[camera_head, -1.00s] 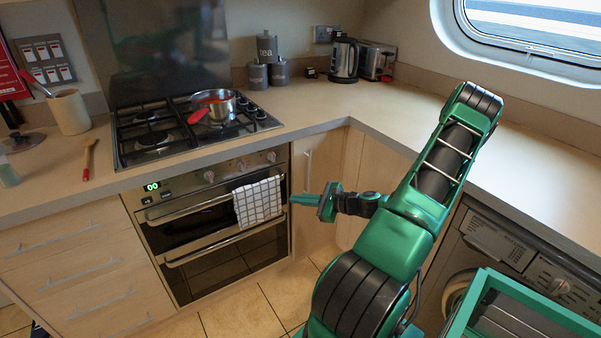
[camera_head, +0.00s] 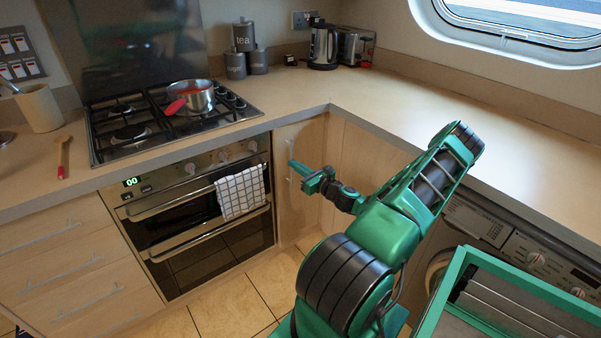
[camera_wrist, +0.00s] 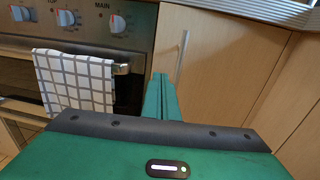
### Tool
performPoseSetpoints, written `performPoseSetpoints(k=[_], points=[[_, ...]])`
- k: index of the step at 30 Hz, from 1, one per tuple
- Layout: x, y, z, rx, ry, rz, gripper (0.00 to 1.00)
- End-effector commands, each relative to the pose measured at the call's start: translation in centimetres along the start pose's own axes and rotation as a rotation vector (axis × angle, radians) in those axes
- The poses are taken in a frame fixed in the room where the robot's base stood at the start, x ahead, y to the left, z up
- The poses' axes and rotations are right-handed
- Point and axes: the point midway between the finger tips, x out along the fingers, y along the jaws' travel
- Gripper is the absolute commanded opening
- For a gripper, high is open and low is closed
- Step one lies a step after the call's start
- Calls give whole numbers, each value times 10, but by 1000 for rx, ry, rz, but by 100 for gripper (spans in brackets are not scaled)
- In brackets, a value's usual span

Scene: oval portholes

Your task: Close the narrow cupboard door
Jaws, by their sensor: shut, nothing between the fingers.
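The narrow cupboard door (camera_head: 308,145) is a pale wood panel between the oven and the corner, under the worktop. Its upright bar handle (camera_head: 290,160) is near its left edge. In the wrist view the door (camera_wrist: 225,62) fills the upper middle, with the handle (camera_wrist: 181,56) just beyond the fingertips. The door looks flush or nearly so; I cannot tell whether a small gap remains. My green gripper (camera_head: 292,165) is shut and empty in front of the door's left part, overlapping the handle. In the wrist view its fingers (camera_wrist: 161,82) are together. Contact with the door cannot be told.
The oven (camera_head: 200,220) with a checked towel (camera_head: 240,193) hanging on its handle is just left of the door. The worktop (camera_head: 400,100) overhangs above. Another wood panel (camera_head: 352,155) meets it at the corner. A washing machine (camera_head: 480,225) stands at right. Tiled floor below is clear.

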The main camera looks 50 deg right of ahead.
Motion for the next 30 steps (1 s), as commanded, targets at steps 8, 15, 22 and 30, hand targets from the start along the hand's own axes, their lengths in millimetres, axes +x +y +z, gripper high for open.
performPoseSetpoints(k=[8,15,22,30], points=[[47,1,0,-3,-1,2,0],[65,1,0,-2,0,1,0],[67,1,0,-1,1,1,0],[74,1,0,-2,1,3,0]])
